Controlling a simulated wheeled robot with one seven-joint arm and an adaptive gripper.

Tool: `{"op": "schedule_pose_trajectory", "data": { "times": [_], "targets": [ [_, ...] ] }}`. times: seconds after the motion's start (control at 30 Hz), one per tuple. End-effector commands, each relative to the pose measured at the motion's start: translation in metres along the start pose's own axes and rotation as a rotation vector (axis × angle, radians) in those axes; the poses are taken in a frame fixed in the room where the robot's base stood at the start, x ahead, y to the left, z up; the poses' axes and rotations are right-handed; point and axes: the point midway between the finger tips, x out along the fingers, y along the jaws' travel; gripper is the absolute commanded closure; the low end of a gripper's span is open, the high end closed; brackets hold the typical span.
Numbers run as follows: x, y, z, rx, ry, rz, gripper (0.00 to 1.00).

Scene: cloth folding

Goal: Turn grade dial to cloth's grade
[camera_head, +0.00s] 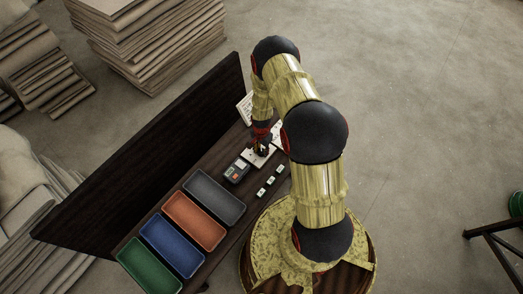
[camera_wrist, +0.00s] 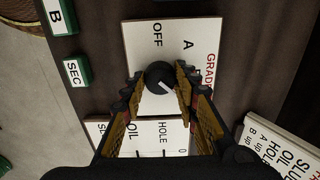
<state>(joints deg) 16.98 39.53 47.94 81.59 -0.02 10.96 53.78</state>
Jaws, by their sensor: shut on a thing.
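The grade dial is a black round knob (camera_wrist: 156,73) with a white pointer line, on a white panel (camera_wrist: 140,38) in the wrist view. The panel reads OFF, A and part of GRADE; a further mark is mostly hidden by my right finger. The pointer slants toward the lower right of the picture, away from OFF. My gripper (camera_wrist: 160,80) is shut on the knob, one finger on each side. In the head view my gripper (camera_head: 262,150) is over the white panels on the dark table. I cannot make out the graded cloth on the table.
A second white panel (camera_wrist: 140,137) reads OIL and HOLE. A printed card (camera_wrist: 275,145) stands right. Green-edged blocks B (camera_wrist: 60,17) and SEC (camera_wrist: 75,71) lie left. The head view shows a handheld device (camera_head: 237,171), grey, orange, blue and green trays, and a dark upright board (camera_head: 150,150).

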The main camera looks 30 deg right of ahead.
Motion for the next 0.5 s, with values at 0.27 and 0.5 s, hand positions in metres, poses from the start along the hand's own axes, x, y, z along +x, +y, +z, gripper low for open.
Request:
{"op": "schedule_pose_trajectory", "data": {
  "times": [0.27,0.5],
  "targets": [
    [-0.0003,-0.0009,-0.0004,0.004,0.001,-0.002,0.95],
    [-0.0003,-0.0008,-0.0004,0.004,0.001,-0.001,0.61]
  ]
}}
